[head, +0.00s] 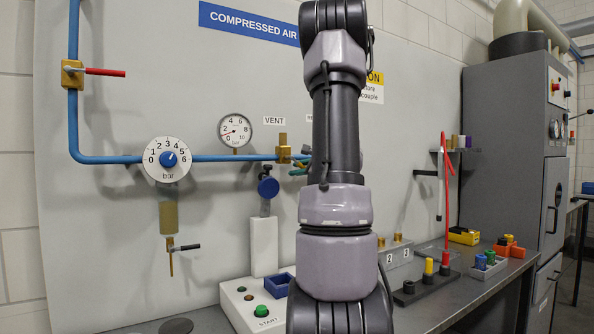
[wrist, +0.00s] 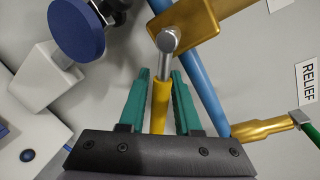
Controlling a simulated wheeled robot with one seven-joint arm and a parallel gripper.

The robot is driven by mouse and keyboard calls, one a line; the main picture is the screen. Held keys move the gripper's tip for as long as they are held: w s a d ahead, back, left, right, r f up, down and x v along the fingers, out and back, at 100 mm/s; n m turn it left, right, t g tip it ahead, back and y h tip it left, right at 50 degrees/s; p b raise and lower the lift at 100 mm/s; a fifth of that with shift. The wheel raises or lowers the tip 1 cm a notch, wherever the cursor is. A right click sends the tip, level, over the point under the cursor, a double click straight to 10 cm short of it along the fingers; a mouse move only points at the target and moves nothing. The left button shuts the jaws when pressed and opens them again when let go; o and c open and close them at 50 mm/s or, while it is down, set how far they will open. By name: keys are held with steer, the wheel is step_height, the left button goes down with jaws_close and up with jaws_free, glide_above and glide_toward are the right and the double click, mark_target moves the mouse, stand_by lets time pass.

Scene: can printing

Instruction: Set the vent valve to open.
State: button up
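The vent valve's brass body (head: 284,154) sits on the blue pipe below the VENT label (head: 275,121) in the head view. In the wrist view the brass body (wrist: 200,22) is at the top, with a silver stem end (wrist: 167,40) and a yellow lever (wrist: 160,100) running down from it. The lever points at a slant to the pipe; its exact angle is hard to tell. My gripper (wrist: 161,72) has its green fingers on either side of the lever, with narrow gaps showing, so it looks open. In the head view my arm hides the lever and most of the gripper.
A blue round knob (wrist: 77,28) is left of the fingers. A brass fitting (wrist: 265,128) with a green end, near the RELIEF label (wrist: 307,83), is at right. The blue pipe (wrist: 190,70) passes behind the right finger. A button box (head: 255,305) stands below.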

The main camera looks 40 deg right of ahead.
steer(key=s+r, duration=0.1)
steer(key=s, duration=0.9)
steer(key=shift+s+d+r, duration=0.3)
steer(key=shift+d, duration=0.05)
jaws_close()
steer(key=s+f+m+g+y, duration=0.25)
steer(key=s+m+g, duration=0.2)
steer(key=m, duration=1.15)
steer(key=w, duration=0.9)
steer(key=shift+w+t, duration=0.2)
steer(key=shift+t, duration=0.25)
